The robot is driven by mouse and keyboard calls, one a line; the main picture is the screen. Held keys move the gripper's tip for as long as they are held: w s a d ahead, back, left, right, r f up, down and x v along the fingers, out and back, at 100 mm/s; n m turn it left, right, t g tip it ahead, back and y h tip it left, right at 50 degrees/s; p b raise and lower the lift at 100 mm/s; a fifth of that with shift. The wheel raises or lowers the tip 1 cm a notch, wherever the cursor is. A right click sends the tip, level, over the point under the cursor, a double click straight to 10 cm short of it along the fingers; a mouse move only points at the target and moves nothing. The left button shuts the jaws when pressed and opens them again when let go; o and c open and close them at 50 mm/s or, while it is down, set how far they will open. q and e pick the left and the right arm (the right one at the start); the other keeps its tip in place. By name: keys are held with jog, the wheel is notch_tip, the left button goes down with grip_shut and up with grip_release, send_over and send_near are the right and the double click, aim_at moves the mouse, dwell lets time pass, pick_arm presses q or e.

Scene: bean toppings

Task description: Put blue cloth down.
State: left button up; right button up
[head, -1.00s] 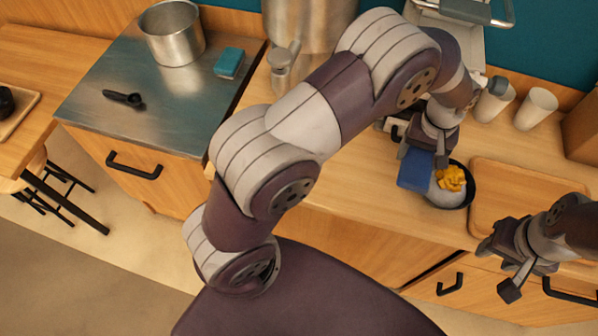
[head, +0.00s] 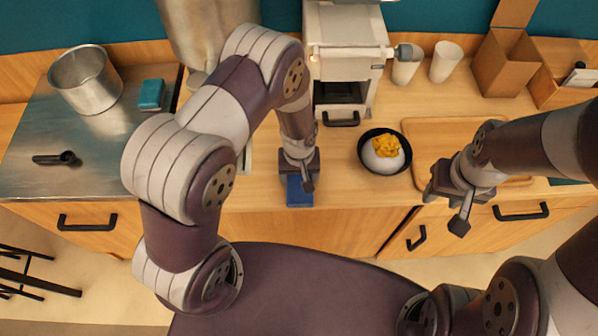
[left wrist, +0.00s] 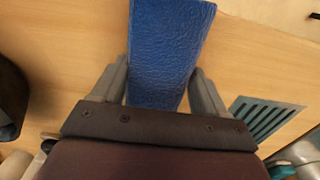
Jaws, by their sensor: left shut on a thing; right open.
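The blue cloth (head: 299,192) hangs from my left gripper (head: 301,178) over the front edge of the wooden counter. In the left wrist view the cloth (left wrist: 165,45) runs between the two fingers of the left gripper (left wrist: 160,85), which is shut on it. Whether the cloth touches the counter is hard to tell. My right gripper (head: 446,208) is open and empty, near the front edge of the counter, beside the wooden board.
A black bowl (head: 364,160) with a white mound and yellow topping stands right of the cloth. A wooden board (head: 430,130), white cups (head: 446,62) and a machine (head: 345,45) are nearby. A slotted drain (left wrist: 265,118) lies left of the cloth in the head view. Bare counter separates cloth and bowl.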

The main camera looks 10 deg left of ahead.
aim_at(295, 178)
pick_arm(q)
jog(key=shift+a+f, duration=0.1)
jog(key=shift+a, duration=0.05)
jog(key=shift+f, duration=0.15)
jog(key=o, duration=1.2)
jog(key=shift+r, duration=0.75)
notch_tip(295, 178, up, 12)
jog(key=b, duration=0.2)
jog(key=s+a+r+m+t, duration=0.1)
jog(key=s+a+r+m, duration=0.2)
jog(key=s+a+r, duration=0.4)
jog(key=shift+s, duration=0.7)
